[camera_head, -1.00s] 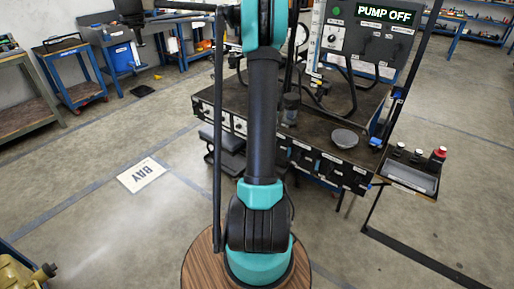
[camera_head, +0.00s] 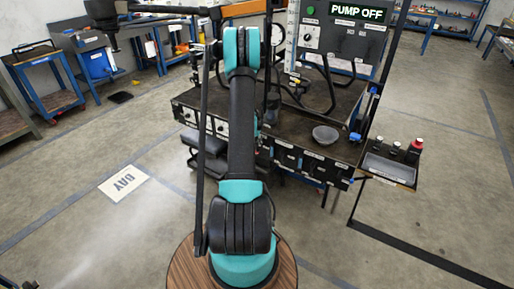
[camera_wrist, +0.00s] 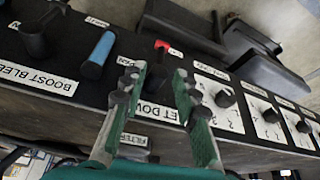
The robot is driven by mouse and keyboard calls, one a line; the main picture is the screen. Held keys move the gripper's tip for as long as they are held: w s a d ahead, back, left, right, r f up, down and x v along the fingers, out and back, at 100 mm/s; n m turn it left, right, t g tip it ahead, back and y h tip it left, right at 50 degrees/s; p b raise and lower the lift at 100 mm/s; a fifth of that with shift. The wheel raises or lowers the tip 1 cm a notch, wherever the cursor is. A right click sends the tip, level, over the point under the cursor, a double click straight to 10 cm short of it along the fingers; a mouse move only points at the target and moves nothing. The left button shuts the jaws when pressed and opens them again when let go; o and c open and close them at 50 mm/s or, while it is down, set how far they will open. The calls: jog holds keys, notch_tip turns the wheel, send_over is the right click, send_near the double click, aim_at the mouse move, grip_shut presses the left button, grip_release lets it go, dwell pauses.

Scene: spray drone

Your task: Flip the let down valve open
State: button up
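In the wrist view, the let down valve (camera_wrist: 162,46) shows a red tip between and beyond my fingers, on the black panel. Its label (camera_wrist: 160,111), partly covered by the fingers, reads "ET DOW". My gripper (camera_wrist: 160,74) is open, with its two green and dark fingers apart on either side of the label and nothing visibly held. Whether a finger touches the valve, I cannot tell. In the head view, my arm hides most of the gripper and the valve. The bench (camera_head: 345,152) with the panel stands behind my arm.
In the wrist view, a blue handle (camera_wrist: 98,55) and a black boost bleed handle (camera_wrist: 38,32) are left of my fingers. Several dial knobs (camera_wrist: 226,98) are close on the right. A grey bowl (camera_head: 325,134) sits on the bench. The "PUMP OFF" display (camera_head: 358,13) is above it.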

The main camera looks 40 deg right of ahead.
jog(key=shift+x, duration=2.85)
jog(key=shift+c, duration=0.5)
grip_shut()
